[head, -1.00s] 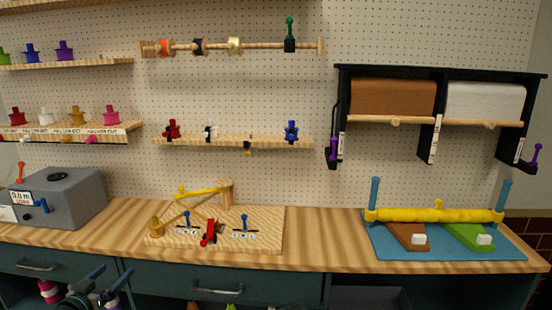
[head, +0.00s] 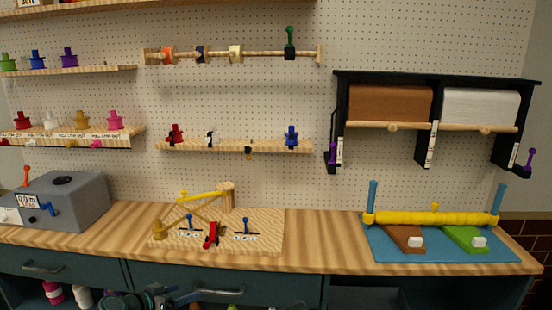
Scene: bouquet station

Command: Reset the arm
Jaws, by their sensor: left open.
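My left gripper (head: 165,296) shows at the bottom edge, in front of the lower cabinet and below the worktop. It is open, and I see nothing held in it. Most of its arm is cut off by the frame. My right gripper is not in view.
The wooden worktop (head: 330,245) carries a grey machine (head: 62,200), a wooden board with red and blue levers (head: 265,230), and a blue mat (head: 385,243) with a yellow roller (head: 435,218). Brown (head: 390,104) and white (head: 480,108) rolls hang above. Drawer handles project below the worktop.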

